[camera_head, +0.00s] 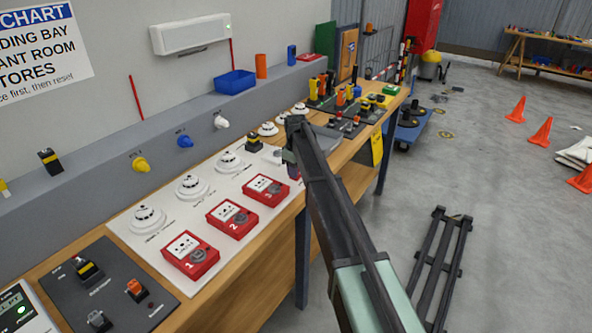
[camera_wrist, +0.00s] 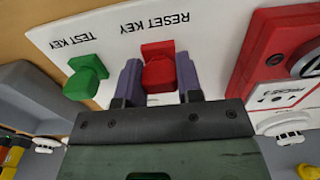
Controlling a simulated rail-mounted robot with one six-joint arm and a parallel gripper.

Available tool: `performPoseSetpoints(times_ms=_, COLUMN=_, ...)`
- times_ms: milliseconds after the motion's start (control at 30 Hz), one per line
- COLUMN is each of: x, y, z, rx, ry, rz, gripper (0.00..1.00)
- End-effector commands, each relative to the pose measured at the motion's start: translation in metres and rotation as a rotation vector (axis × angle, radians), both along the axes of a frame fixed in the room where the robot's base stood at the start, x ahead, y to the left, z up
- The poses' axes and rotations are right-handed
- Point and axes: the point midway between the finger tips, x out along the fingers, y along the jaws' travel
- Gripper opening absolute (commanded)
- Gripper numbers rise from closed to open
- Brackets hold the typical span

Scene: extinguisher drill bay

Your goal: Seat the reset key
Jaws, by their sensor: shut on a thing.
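In the wrist view, a red key (camera_wrist: 159,74) sits between the two fingers of my gripper (camera_wrist: 159,84), which is shut on it. The key is at the RESET KEY label on the white panel (camera_wrist: 115,32). The fingers hide its sides, and I cannot tell how deep it sits. A green key (camera_wrist: 86,76) stands beside it to the left, by the TEST KEY label, apart from my gripper. In the head view, my gripper (camera_head: 291,160) is at the far end of the panel, and the red key is hidden there.
Red call point 3 (camera_head: 266,190) is close to my gripper; it also shows at the right in the wrist view (camera_wrist: 280,55). White detectors (camera_head: 229,162) stand along the panel. Behind the bench are a grey ledge with coloured knobs and a blue bin (camera_head: 235,82).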

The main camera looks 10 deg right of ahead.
Motion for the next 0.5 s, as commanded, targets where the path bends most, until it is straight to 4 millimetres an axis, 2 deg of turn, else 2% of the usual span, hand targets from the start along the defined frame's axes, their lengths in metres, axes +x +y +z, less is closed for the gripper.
performPoseSetpoints(times_ms=233, x=0.0, y=0.0, z=-0.0013, rx=0.0, ry=0.0, rz=0.0, gripper=0.11)
performPoseSetpoints(times_ms=267, x=0.0, y=0.0, z=-0.0013, rx=0.0, ry=0.0, rz=0.0, gripper=0.36)
performPoseSetpoints(times_ms=433, x=0.0, y=0.0, z=-0.0013, rx=0.0, ry=0.0, rz=0.0, gripper=0.62)
performPoseSetpoints(times_ms=500, x=0.0, y=0.0, z=-0.0013, rx=0.0, ry=0.0, rz=0.0, gripper=0.63)
